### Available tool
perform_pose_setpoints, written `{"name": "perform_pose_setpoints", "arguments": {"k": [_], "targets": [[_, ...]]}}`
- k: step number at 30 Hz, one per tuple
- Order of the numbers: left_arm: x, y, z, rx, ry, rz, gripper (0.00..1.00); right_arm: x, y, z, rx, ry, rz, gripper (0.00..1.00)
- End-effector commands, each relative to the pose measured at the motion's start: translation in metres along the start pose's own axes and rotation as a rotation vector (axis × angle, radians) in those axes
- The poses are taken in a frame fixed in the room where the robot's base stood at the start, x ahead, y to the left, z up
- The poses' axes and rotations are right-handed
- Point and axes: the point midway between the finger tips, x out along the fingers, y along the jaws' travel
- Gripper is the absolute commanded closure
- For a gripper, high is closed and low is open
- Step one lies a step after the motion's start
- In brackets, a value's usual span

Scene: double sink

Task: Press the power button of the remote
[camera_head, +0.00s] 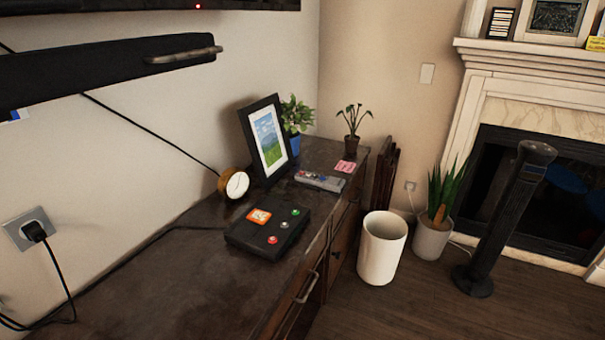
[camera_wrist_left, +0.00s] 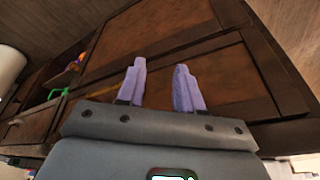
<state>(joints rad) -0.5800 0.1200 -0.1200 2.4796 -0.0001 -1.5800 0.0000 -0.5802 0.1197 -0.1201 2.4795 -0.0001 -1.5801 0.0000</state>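The remote (camera_head: 320,181) is a slim grey device with small coloured buttons. It lies flat on the dark wooden cabinet (camera_head: 150,290), toward its far end, in the head view. I cannot make out which button is the power button. My left gripper (camera_wrist_left: 159,64) shows in the left wrist view with its two purple fingers apart and nothing between them. Dark wooden cabinet fronts (camera_wrist_left: 150,40) lie beyond the fingers; the remote is not visible there. Neither gripper shows in the head view.
A black box with coloured buttons (camera_head: 268,232) sits nearer than the remote. A round clock (camera_head: 236,184), picture frame (camera_head: 268,142), pink notes (camera_head: 345,166) and potted plants stand around it. A white bin (camera_head: 381,250) is on the floor. A dark bar (camera_head: 90,70) juts in upper left.

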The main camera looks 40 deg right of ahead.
Motion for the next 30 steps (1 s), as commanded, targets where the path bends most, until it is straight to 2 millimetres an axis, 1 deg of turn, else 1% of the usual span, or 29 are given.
{"name": "perform_pose_setpoints", "arguments": {"k": [5, 8, 12, 14, 30], "targets": [[0.0000, 0.0000, 0.0000, 0.000, 0.000, 0.000, 0.64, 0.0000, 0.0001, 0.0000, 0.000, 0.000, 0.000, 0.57], [0.0000, 0.0000, 0.0000, 0.000, 0.000, 0.000, 0.64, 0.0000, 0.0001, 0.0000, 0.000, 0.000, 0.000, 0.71], [-0.0001, 0.0000, -0.0001, 0.000, 0.000, 0.000, 0.64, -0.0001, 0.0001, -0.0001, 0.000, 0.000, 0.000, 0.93], [-0.0001, 0.0000, -0.0001, 0.000, 0.000, 0.000, 0.64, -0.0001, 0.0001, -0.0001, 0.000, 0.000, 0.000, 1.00], [-0.0002, 0.0000, -0.0001, 0.000, 0.000, 0.000, 0.64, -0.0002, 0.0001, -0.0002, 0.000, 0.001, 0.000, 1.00]]}}
